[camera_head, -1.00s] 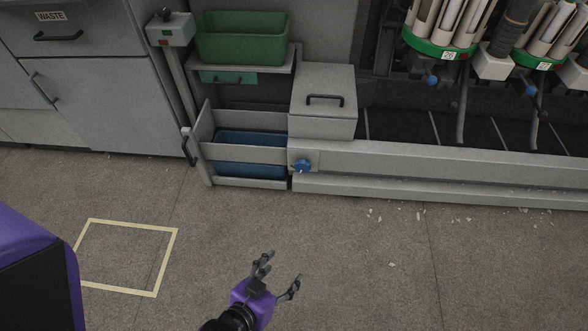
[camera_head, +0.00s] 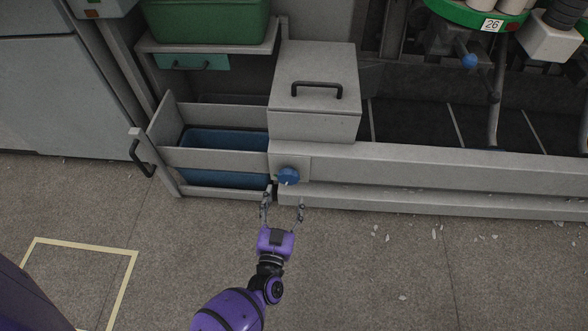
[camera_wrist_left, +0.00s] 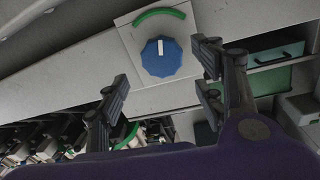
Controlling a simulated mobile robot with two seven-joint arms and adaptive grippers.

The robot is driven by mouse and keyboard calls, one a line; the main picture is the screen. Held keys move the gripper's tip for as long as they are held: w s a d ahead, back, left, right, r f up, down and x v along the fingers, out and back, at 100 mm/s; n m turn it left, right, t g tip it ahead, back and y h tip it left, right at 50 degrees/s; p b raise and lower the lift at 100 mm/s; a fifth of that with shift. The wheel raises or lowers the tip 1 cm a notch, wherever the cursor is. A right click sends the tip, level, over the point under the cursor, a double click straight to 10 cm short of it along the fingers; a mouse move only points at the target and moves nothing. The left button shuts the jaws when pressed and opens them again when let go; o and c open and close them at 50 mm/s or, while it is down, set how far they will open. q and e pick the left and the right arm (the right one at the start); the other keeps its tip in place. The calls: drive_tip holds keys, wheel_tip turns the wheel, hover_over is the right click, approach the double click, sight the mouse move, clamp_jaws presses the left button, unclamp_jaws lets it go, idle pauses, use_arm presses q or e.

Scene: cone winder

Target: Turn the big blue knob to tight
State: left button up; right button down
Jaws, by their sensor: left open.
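The big blue knob (camera_head: 288,176) sits on a light plate on the front of the machine, below the grey box with the black handle. In the left wrist view the knob (camera_wrist_left: 161,57) is many-sided with a white pointer mark toward the green arc (camera_wrist_left: 160,15) on its plate. My left gripper (camera_head: 283,208) is open and empty, just in front of and below the knob, with its fingers pointing at it. In the left wrist view its fingers (camera_wrist_left: 160,85) stand apart on either side below the knob, not touching it. My right gripper is not in view.
An open drawer (camera_head: 212,158) with a blue bin (camera_head: 225,150) stands left of the knob. A green tub (camera_head: 205,20) is on the shelf above. A long rail (camera_head: 430,165) runs right. The floor in front is mostly clear, with scattered white scraps.

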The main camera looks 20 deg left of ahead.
sight(289, 180)
use_arm(q)
drive_tip(key=w, duration=0.2)
drive_tip(key=w+a+b, duration=0.1)
drive_tip(key=w, duration=0.2)
drive_tip(key=w+b, duration=0.1)
drive_tip(key=w, duration=0.1)
drive_tip(key=shift+w+a, duration=0.25)
drive_tip(key=shift+w, duration=0.05)
drive_tip(key=c, duration=1.1)
drive_tip(key=shift+d+n, duration=0.1)
drive_tip(key=shift+n, duration=0.5)
drive_tip(key=o, duration=1.1)
